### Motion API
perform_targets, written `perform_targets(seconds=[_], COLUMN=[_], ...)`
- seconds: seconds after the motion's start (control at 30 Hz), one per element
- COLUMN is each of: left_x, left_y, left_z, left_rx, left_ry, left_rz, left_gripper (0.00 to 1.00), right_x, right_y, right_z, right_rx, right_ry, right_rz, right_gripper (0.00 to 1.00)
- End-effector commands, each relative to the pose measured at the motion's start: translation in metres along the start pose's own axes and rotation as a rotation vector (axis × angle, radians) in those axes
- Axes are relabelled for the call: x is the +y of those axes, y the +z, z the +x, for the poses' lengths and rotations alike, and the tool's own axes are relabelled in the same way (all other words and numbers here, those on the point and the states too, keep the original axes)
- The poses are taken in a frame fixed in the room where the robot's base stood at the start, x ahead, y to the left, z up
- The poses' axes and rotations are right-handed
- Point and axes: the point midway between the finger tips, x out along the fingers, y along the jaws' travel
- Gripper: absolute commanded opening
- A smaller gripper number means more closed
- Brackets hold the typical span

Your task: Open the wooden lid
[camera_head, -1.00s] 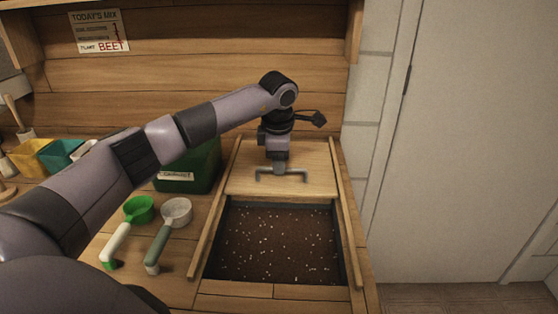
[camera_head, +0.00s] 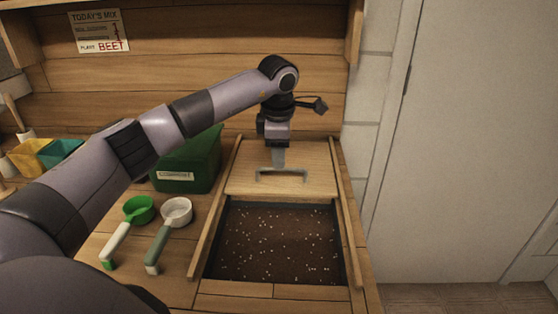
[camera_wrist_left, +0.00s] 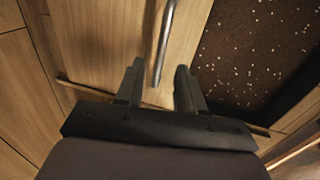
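The wooden lid (camera_head: 240,182) lies between two wooden rails and is slid back, so the soil bin (camera_head: 275,245) in front of it is uncovered. My left gripper (camera_head: 278,165) is above the handle in the head view. In the left wrist view my left gripper (camera_wrist_left: 160,82) has its two fingers apart, and the handle (camera_wrist_left: 165,40) shows between and beyond them, not gripped. The lid (camera_wrist_left: 100,40) fills the middle of that view. My right gripper is not in view.
A green bin (camera_head: 190,170) stands left of the lid. A green scoop (camera_head: 138,210) and a white scoop (camera_head: 176,212) lie on the bench left of the soil. Yellow and teal containers stand at far left. A wooden back wall rises behind.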

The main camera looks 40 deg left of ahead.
Motion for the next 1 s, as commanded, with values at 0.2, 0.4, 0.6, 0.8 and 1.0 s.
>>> perform_targets(seconds=[0.2,0.4,0.6,0.8,1.0], left_x=[0.000,0.000,0.000,0.000,0.000], left_y=[0.000,0.000,0.000,0.000,0.000], left_z=[-0.032,-0.041,-0.041,-0.040,-0.040], left_rx=[-0.001,-0.001,0.000,0.000,0.000], left_ry=[0.001,0.000,0.000,-0.001,-0.001], left_rz=[0.000,0.000,0.000,0.000,0.000], left_gripper=[0.38,0.38,0.38,0.38,0.38], right_x=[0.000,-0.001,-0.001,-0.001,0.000], right_y=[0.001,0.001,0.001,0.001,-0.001], right_z=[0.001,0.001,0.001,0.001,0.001], right_rx=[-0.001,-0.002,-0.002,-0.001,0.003], right_ry=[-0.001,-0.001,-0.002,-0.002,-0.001], right_rz=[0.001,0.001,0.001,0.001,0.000], right_gripper=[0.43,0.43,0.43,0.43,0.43])
